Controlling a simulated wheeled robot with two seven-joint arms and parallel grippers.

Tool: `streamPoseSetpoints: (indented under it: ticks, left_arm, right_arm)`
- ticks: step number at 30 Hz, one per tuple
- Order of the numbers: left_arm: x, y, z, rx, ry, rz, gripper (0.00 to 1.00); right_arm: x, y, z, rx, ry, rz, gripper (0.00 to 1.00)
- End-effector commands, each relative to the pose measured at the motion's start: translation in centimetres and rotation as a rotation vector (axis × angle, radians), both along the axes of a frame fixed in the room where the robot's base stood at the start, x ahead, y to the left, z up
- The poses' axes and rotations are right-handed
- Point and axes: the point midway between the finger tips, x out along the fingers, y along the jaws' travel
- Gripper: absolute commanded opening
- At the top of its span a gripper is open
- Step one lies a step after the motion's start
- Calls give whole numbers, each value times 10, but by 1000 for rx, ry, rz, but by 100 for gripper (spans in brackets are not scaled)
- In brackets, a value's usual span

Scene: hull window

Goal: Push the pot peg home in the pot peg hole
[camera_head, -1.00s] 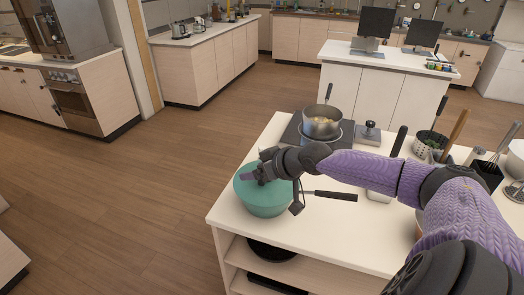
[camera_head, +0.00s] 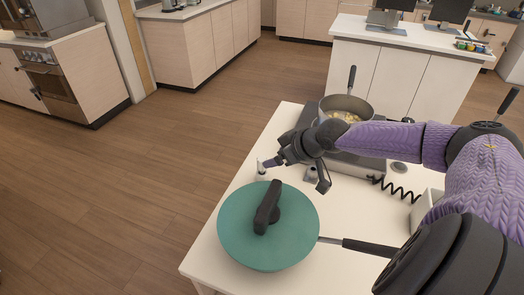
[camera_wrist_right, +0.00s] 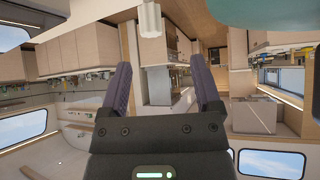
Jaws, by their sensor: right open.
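My right gripper (camera_head: 270,162) is open and reaches left above the white counter (camera_head: 215,240), just behind the teal pot (camera_head: 262,258). A small pale peg-like piece (camera_head: 261,169) stands at its fingertips; I take it for the pot peg. In the right wrist view a pale stub (camera_wrist_right: 150,18) shows ahead of the open, empty fingers (camera_wrist_right: 158,78). It is beyond the tips, and I cannot tell whether they touch it. The peg hole cannot be made out. The pot has a dark handle (camera_head: 267,208) on top. My left gripper is out of view.
A pan of food (camera_head: 346,108) sits on a cooker behind my right forearm. A long dark handle (camera_head: 378,248) sticks out right of the teal pot. A coiled black cord (camera_head: 400,188) lies at the right. The teal pot also shows in the wrist view (camera_wrist_right: 268,14).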

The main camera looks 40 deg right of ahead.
Motion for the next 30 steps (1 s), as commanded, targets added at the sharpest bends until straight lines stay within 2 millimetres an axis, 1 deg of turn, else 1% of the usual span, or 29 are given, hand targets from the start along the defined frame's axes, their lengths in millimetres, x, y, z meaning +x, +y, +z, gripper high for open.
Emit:
streamPoseSetpoints:
  ticks: [1,3,6,11,15,18,21,26,29,30]
  left_arm:
    - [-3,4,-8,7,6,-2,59]
    - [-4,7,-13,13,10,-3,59]
    - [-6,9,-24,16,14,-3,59]
    - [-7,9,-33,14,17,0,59]
    - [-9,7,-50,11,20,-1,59]
    - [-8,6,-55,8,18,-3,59]
    - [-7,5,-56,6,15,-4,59]
    - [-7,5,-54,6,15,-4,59]
    - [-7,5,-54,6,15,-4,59]
    - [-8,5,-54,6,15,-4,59]
  right_arm:
    - [0,0,-9,0,2,0,81]
    - [4,0,-15,2,-1,-2,81]
    - [18,3,-29,6,-5,-2,81]
    - [35,4,-44,3,-3,-2,81]
    - [55,3,-67,5,0,-4,81]
    - [66,4,-78,4,1,-1,81]
    - [70,4,-80,1,1,0,81]
    - [70,4,-78,0,2,0,81]
    - [70,4,-78,0,2,-1,62]
    - [70,4,-78,0,2,-1,54]
